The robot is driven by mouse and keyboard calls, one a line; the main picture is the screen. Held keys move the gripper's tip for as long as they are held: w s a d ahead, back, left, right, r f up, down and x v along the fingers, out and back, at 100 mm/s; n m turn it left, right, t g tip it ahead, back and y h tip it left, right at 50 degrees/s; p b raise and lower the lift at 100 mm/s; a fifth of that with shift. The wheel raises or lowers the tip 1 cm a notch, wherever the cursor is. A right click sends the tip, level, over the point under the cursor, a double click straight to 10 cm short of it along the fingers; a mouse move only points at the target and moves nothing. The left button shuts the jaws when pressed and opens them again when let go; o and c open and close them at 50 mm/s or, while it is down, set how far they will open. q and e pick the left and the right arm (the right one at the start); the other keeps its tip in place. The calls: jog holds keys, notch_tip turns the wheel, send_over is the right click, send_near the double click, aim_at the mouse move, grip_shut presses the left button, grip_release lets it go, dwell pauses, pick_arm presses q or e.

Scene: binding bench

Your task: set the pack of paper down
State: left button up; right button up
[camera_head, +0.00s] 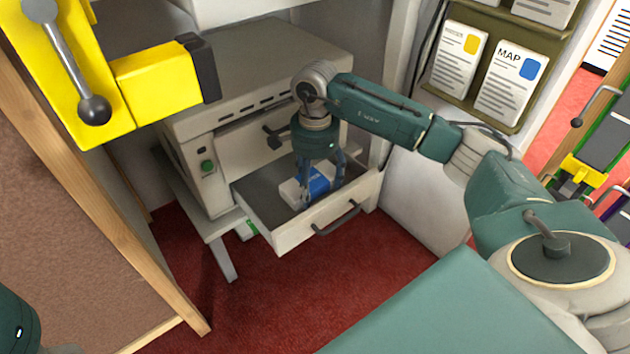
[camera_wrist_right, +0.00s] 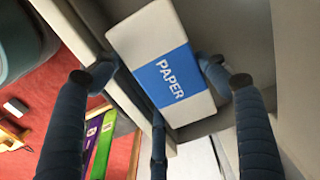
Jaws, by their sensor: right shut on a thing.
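The pack of paper (camera_head: 290,193), white with a blue PAPER band, is at the open drawer (camera_head: 295,232) of the grey machine. In the right wrist view the pack (camera_wrist_right: 150,38) fills the space between my fingers. My right gripper (camera_head: 319,190) points down into the drawer and is shut on the pack. The pack lies within the drawer's walls in the head view; whether its underside touches the drawer floor is hidden. My left gripper is out of view.
The grey machine (camera_head: 255,60) stands behind the drawer, with a green button on its front. A yellow fixture (camera_head: 158,82) is at upper left, and a wooden-edged board (camera_head: 60,200) below it. A rack with a MAP sheet (camera_head: 508,85) hangs at right. Red floor is clear in front.

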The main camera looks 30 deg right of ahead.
jog(key=o, duration=1.3)
jog(key=shift+o, duration=0.5)
jog(key=shift+r, duration=0.15)
